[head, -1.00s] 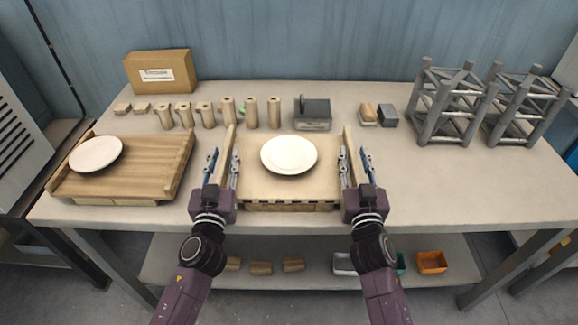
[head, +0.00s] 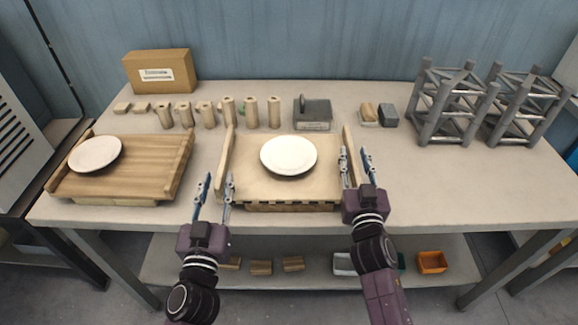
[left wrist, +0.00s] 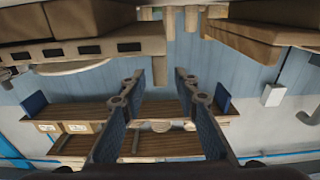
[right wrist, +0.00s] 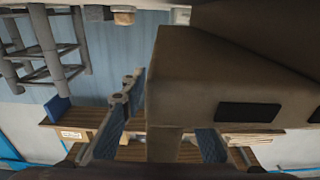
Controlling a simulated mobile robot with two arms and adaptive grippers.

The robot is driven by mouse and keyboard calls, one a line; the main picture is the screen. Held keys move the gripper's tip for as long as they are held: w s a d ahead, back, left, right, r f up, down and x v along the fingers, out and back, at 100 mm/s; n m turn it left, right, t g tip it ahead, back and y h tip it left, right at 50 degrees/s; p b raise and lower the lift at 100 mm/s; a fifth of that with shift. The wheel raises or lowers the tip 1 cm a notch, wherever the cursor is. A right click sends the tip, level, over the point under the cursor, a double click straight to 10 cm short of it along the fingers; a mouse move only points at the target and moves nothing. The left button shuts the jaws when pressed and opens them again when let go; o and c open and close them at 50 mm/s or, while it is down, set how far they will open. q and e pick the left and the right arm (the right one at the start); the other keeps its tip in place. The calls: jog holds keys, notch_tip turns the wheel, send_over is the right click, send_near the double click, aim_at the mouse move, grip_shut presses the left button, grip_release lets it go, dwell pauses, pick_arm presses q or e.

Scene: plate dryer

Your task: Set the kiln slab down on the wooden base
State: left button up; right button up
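The pale kiln slab (head: 255,180) lies level in the middle of the table, between two upright side rails, with a white plate (head: 289,154) on it.
A wooden tray (head: 150,150) with a second plate (head: 95,154) is at the left. Several clay cylinders (head: 228,112), a grey block (head: 312,114) and a cardboard box (head: 158,71) stand behind. Grey frames (head: 450,105) stand back right. The table's right front is clear.

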aim_at(360, 182)
pick_arm(q)
jog(key=shift+w+f, duration=0.3)
pick_arm(e)
jog(key=f, duration=0.1)
jog(key=s+f, duration=0.1)
jog(key=f, duration=0.1)
jog(key=shift+g, duration=0.3)
pick_arm(q)
jog(key=shift+w, duration=0.2)
pick_arm(e)
jog(key=s, duration=0.2)
jog(key=s+r, duration=0.1)
jog(key=s, duration=0.1)
jog(key=s+r, duration=0.1)
jog(key=s, duration=0.2)
jog(key=shift+r, duration=0.25)
